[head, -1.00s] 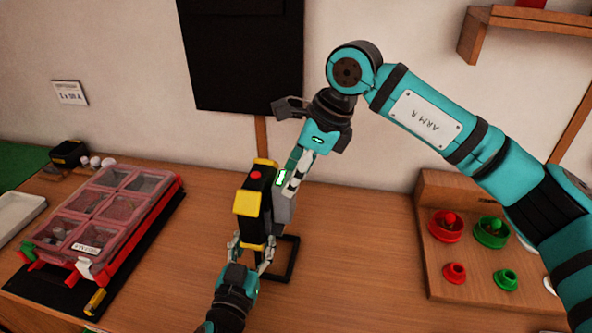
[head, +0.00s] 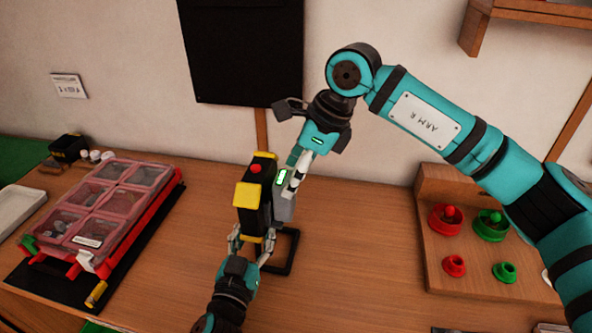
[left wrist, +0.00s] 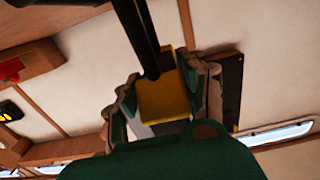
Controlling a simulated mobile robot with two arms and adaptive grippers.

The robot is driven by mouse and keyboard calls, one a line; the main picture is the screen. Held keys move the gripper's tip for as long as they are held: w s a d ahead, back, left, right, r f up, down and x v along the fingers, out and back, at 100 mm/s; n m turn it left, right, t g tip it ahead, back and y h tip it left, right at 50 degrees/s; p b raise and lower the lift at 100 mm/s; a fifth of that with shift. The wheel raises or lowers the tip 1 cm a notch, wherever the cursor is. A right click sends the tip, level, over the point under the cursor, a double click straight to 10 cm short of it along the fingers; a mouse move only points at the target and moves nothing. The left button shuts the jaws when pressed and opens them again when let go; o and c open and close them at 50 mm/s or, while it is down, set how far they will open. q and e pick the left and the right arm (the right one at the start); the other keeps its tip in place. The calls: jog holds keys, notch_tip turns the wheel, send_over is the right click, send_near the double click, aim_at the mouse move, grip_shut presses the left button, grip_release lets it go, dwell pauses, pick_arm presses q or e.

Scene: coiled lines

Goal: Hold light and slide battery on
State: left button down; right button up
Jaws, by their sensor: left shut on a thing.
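The work light (head: 252,205), a black and yellow body with a red button on top, is held nearly upright above the table. My left gripper (head: 250,241) is shut on its lower yellow part, which also shows between the fingers in the left wrist view (left wrist: 163,98). The grey battery (head: 284,208), with a green lit patch, is against or very close to the light's right side. My right gripper (head: 296,178) has its pale fingers on the battery and seems shut on it. Whether the battery is engaged in the light is hidden.
A black square frame (head: 291,252) stands on the table just behind the light. A red organizer with clear lids (head: 122,205) is at left, a white tray (head: 18,208) beyond it. A wooden board with red and green knobs (head: 432,240) is at right. Bare table lies between.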

jog(key=shift+o, duration=0.7)
jog(key=v, duration=1.2)
pick_arm(q)
jog(key=c, duration=0.7)
grip_release()
pick_arm(e)
jog(key=shift+a, duration=0.1)
pick_arm(q)
jog(key=shift+o, duration=0.2)
